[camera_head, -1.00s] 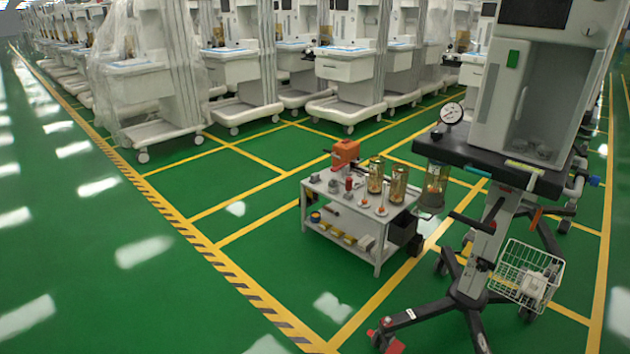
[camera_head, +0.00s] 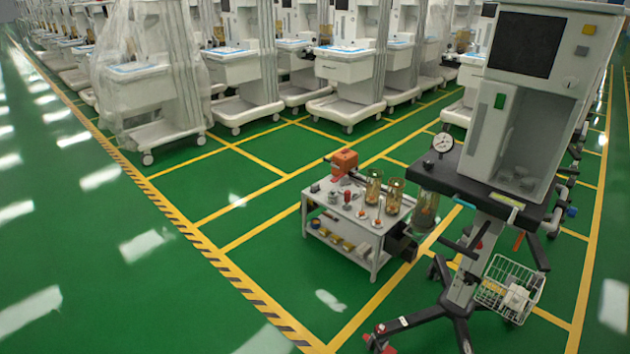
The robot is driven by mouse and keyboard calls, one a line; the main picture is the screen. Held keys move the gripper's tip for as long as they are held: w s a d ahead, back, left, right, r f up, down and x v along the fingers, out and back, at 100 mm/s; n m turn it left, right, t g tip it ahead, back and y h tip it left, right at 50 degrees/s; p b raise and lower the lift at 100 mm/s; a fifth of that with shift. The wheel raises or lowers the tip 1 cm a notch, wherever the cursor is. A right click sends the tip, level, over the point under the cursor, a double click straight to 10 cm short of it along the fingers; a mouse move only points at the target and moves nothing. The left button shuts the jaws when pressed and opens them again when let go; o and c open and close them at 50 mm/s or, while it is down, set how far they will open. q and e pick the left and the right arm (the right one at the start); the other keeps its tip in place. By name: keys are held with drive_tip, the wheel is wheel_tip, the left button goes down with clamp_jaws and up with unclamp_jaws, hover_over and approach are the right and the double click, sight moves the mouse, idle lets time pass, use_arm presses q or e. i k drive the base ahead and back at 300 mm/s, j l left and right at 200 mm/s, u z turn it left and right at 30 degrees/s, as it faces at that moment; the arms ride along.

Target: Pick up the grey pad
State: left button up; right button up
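I cannot single out the grey pad with certainty at this distance. A small white two-level table (camera_head: 377,262) stands on the green floor near the middle of the head view. Small grey items (camera_head: 333,197) lie on its top, next to a red item (camera_head: 347,197). An orange box (camera_head: 344,162) stands at its back corner, and amber glass cylinders (camera_head: 373,186) stand at its right. The lower shelf holds small yellow, dark and light grey items (camera_head: 363,248), too small to identify. Neither of my grippers is in view.
An anaesthesia cart (camera_head: 500,185) on a dark wheeled base (camera_head: 460,305) stands close to the table's right side. A wire basket (camera_head: 510,288) hangs on it. Rows of white carts (camera_head: 240,75) fill the back. The green floor left of the striped yellow line (camera_head: 200,240) is clear.

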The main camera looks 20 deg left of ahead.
sight(315, 188)
drive_tip(key=i+j, duration=1.65)
drive_tip(key=i, duration=0.3)
